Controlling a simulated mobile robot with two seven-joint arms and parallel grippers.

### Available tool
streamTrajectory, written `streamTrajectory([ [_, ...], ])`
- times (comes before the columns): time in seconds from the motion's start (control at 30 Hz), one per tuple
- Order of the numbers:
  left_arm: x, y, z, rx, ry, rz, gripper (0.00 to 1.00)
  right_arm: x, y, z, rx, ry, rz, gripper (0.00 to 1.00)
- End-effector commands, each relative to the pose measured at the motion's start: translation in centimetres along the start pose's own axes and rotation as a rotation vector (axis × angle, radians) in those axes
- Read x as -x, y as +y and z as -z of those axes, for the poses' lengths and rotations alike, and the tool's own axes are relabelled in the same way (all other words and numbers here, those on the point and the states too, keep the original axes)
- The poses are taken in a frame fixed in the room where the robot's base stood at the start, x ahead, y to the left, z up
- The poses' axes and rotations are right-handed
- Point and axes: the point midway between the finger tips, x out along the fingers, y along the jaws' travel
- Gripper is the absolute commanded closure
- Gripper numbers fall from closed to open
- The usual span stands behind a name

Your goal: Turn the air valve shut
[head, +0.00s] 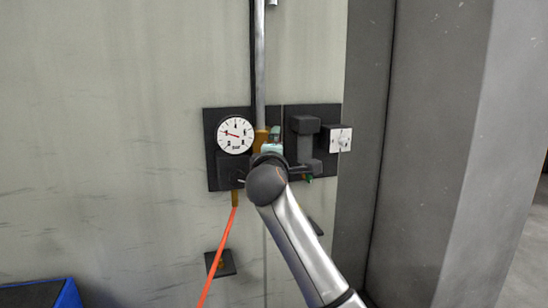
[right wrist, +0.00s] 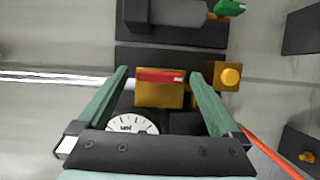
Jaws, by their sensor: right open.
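The air valve, which looks like a brass block with a red bar (right wrist: 160,76) across it, shows in the right wrist view. My right gripper (right wrist: 160,80) is open, with one green finger on each side of the brass block; I cannot tell whether either finger touches it. In the head view my right gripper (head: 271,145) is in front of the dark wall panel (head: 213,125), right of the round gauge (head: 235,134). There my own wrist hides most of the valve. The gauge is partly covered by the gripper body in the wrist view (right wrist: 132,124). My left gripper is not in view.
A vertical pipe (head: 260,60) comes down to the panel. A dark cylindrical fitting (head: 305,125) and a light switch-like box (head: 341,139) are to the right. An orange hose (head: 220,255) hangs below. A brass fitting with a round knob (right wrist: 230,76) is close beside one finger.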

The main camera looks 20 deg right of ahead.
Motion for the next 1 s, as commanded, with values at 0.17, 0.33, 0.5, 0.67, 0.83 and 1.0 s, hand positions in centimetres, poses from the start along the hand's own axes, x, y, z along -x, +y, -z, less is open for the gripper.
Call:
streamTrajectory([
  [0.17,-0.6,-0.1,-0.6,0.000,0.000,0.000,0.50,2.2,-0.2,0.1,-0.002,0.004,-0.002,0.00],
  [0.33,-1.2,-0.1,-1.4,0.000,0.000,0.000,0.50,5.5,-0.3,0.1,-0.004,0.005,-0.002,0.00],
  [0.5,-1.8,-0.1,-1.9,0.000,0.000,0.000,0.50,8.8,-0.2,0.1,-0.003,0.005,-0.002,0.00],
  [0.67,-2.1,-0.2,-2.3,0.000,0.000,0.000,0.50,11.1,-0.2,0.1,-0.002,0.004,-0.001,0.00],
  [0.83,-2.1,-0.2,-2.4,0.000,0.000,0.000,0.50,12.1,-0.1,0.1,-0.002,0.002,0.001,0.00],
  [1.0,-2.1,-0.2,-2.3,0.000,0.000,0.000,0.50,12.2,-0.1,0.0,-0.001,0.002,0.001,0.00],
])
